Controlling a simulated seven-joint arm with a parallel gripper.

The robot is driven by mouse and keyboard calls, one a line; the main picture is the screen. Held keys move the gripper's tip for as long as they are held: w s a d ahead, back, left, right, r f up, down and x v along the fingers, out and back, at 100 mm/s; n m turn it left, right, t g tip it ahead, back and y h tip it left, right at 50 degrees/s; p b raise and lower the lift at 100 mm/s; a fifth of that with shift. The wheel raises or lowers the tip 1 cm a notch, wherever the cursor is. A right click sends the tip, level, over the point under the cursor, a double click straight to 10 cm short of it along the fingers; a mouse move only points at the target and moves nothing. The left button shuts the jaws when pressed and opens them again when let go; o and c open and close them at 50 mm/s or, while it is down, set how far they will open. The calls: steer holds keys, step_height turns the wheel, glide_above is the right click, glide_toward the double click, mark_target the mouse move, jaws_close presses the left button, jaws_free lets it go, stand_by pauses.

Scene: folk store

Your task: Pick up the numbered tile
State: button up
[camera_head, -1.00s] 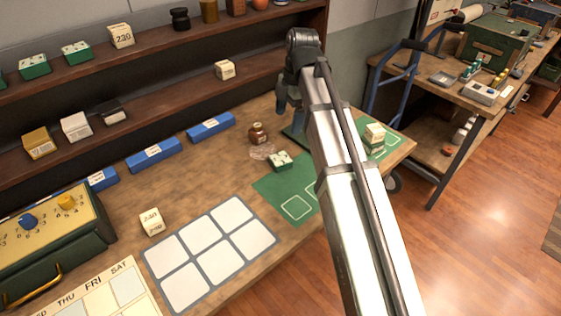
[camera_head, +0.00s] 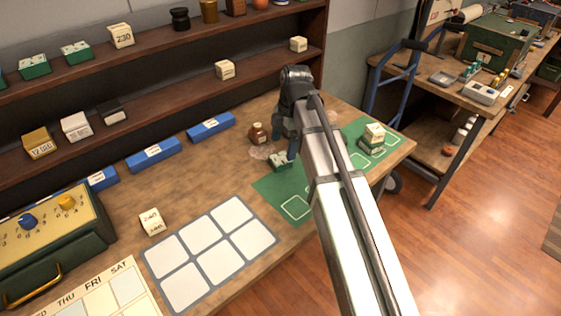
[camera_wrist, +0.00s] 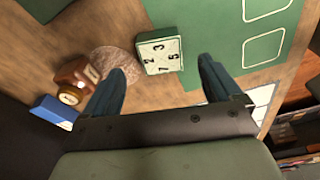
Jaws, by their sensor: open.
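The numbered tile (camera_head: 279,161) is a small block with a pale numbered top and green sides. It sits on the table at the left edge of the green mat (camera_head: 272,186). In the wrist view the tile (camera_wrist: 160,50) shows several black digits and lies just beyond the space between my fingertips, slightly turned. My gripper (camera_head: 285,146) is open and empty, above and close beside the tile in the head view. Its two fingers also show in the wrist view (camera_wrist: 166,70), apart from each other. The gripper partly covers the tile's right side in the head view.
A brown bottle (camera_head: 258,133) stands by a round coaster (camera_head: 261,152), left of the tile. A stacked block (camera_head: 374,134) stands on the mat's right part. A white-square grid (camera_head: 143,252) and a cream block (camera_head: 151,222) lie at front left. Shelves (camera_head: 165,99) run behind.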

mark_target(280, 158)
steer(key=shift+s+a+f, duration=0.1)
steer(key=shift+a+f, duration=0.05)
steer(key=shift+f, duration=0.65)
steer(key=shift+s+a+f, duration=0.1)
steer(key=shift+a+f, duration=0.05)
steer(key=shift+f, duration=0.6)
steer(key=shift+s+a+f, duration=0.1)
steer(key=shift+a+f, duration=0.05)
steer(key=shift+f, duration=0.65)
steer(key=shift+c, duration=0.4)
steer(key=c, duration=1.2)
steer(key=shift+o, duration=0.2)
steer(key=shift+r, duration=0.1)
